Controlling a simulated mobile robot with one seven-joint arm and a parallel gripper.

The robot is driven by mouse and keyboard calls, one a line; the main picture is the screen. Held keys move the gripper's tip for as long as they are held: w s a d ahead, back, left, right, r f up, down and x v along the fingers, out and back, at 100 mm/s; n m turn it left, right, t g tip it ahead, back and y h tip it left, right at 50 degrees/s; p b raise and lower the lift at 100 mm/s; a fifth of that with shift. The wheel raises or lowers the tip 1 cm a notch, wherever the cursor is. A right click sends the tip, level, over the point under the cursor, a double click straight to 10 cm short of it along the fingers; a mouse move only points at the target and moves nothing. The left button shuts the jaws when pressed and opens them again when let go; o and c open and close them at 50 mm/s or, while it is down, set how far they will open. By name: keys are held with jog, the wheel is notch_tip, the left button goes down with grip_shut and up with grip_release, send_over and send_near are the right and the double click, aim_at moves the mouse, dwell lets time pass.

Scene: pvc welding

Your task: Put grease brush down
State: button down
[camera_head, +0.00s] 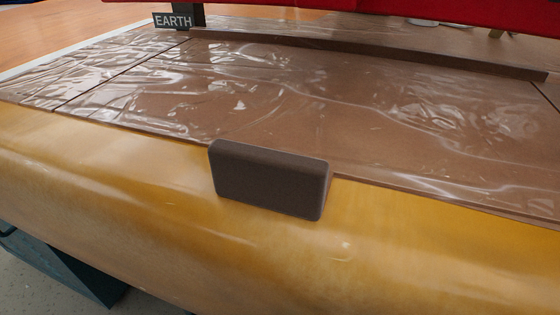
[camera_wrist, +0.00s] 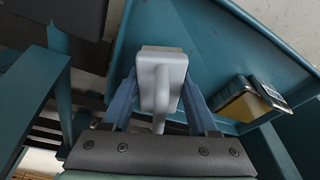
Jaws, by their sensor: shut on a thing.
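My gripper (camera_wrist: 161,78) shows only in the wrist view, with a blue finger on each side. It is shut on a light grey object, which I take to be the grease brush (camera_wrist: 163,66). A rounded, handle-like grey part points back towards my wrist. Bristles are not visible. The held brush appears over or in front of a teal tray-like surface (camera_wrist: 212,50). I cannot tell whether it touches that surface. Neither my gripper nor the brush is in the head view.
In the wrist view, a yellow and dark box-like object (camera_wrist: 245,103) lies right of my gripper, and teal frame parts (camera_wrist: 35,95) stand left. The head view shows a yellow sheet (camera_head: 120,165), a dark block (camera_head: 270,181), clear film (camera_head: 330,90) and an EARTH sign (camera_head: 173,21).

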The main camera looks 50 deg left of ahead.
jog(key=shift+f, duration=0.1)
jog(key=shift+f, duration=0.5)
jog(key=shift+c, duration=0.8)
grip_release()
jog(key=shift+d+f, duration=0.1)
jog(key=shift+r, duration=0.55)
jog(key=p+v, duration=0.8)
jog(key=v, duration=0.4)
jog(key=shift+r, duration=0.2)
